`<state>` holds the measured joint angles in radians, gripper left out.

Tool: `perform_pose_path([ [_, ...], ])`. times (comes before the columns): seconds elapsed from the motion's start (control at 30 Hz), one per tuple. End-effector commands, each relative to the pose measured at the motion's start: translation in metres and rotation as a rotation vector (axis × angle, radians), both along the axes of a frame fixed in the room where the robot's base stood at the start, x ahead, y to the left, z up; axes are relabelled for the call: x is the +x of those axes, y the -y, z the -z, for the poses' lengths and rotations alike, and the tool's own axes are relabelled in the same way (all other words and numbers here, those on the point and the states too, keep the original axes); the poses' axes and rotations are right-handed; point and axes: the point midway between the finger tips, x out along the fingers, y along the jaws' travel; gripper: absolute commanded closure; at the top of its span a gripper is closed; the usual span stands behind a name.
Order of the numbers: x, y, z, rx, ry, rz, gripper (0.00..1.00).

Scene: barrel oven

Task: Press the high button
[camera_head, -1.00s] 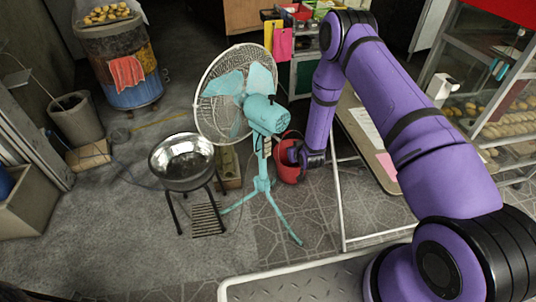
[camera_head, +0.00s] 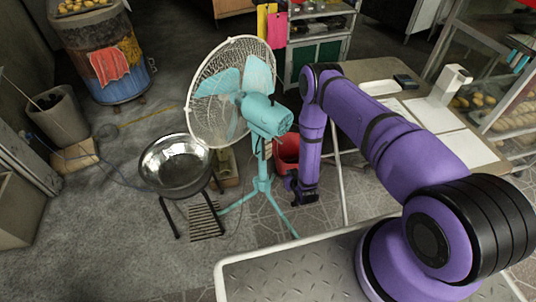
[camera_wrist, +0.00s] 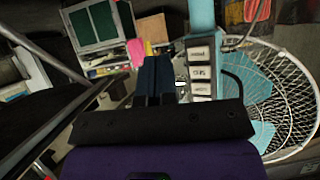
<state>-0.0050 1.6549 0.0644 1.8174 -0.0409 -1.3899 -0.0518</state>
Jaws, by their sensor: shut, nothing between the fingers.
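A turquoise standing fan (camera_head: 262,118) with a white wire cage is in the middle of the head view. It also shows at the right of the wrist view (camera_wrist: 262,85). Its post carries a button panel (camera_wrist: 200,72) with several pale labelled buttons in a column, whose lettering is too small to read surely. My gripper (camera_head: 303,198) hangs low, just right of the fan post. In the wrist view my gripper's dark blue fingers (camera_wrist: 155,70) are together and empty, close to the left of the panel. I cannot tell if they touch it.
A metal bowl on a black stand (camera_head: 175,165) is left of the fan. A red bucket (camera_head: 287,150) is behind my gripper. A table with papers (camera_head: 440,118) is at the right. A painted barrel (camera_head: 105,55) stands at the back left.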

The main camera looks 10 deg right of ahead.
Motion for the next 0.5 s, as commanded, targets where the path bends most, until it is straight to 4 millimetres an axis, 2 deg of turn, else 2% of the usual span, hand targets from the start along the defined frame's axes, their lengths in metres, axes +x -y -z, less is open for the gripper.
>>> perform_pose_path([
  [0.27,0.003,-0.002,0.0,0.0,0.0,0.0,1.0],
  [0.5,0.023,-0.013,-0.001,0.001,0.001,-0.001,1.0],
])
